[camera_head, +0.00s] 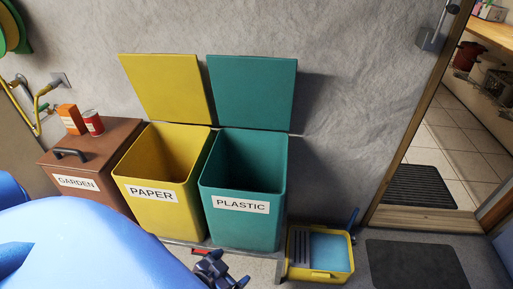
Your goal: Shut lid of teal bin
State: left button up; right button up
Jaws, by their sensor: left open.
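The teal bin (243,215), labelled PLASTIC, stands against the wall in the middle of the view. Its teal lid (252,92) is open, standing upright at the back and leaning near the wall. The inside of the bin looks empty, though its bottom is dark. My left gripper (222,270) is low at the bottom edge, in front of the yellow and teal bins, well below the lid. It is open and holds nothing visible; part of it is cut off by the frame. My right gripper is not in view.
Left of the teal bin stands a yellow PAPER bin (155,197) with its lid (166,88) open. A brown GARDEN bin (99,157) is shut, with a red can (93,123) and an orange box (71,119) on top. A yellow bucket (319,275) sits right of the teal bin.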

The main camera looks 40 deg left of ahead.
aim_at(249, 91)
jog(key=u, duration=1.25)
